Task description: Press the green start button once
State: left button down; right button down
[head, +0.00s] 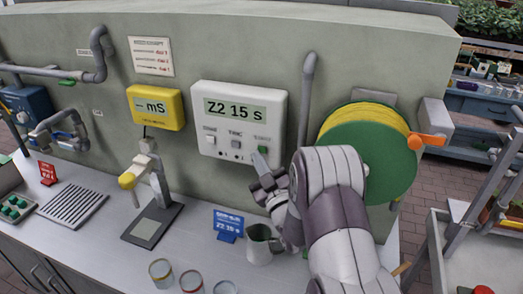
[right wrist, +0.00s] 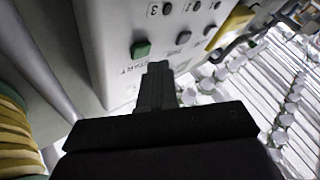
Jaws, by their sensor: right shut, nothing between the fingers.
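The button also shows in the right wrist view (right wrist: 140,49), above a "START" label. My right gripper (head: 260,160) is shut and empty, with its fingertips just below the button. In the right wrist view the fingertips (right wrist: 158,68) appear slightly to the right of and below the button. I see no contact, but the exact gap cannot be told. My left gripper is not in view.
A green reel with yellow hose (head: 385,150) hangs right of the box, close to my right arm. A grey pipe (head: 307,90) runs between them. A metal jug (head: 260,245), a blue sign (head: 228,225) and several jars stand on the counter below.

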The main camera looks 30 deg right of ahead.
jog(key=shift+w+d+b, duration=0.3)
jog(key=shift+w+d+b, duration=0.25)
jog(key=shift+d+b, duration=0.05)
jog(key=shift+d, duration=0.05)
dwell(0.8)
jog(key=shift+a, duration=0.1)
jog(key=shift+s+a, duration=0.55)
dwell(0.3)
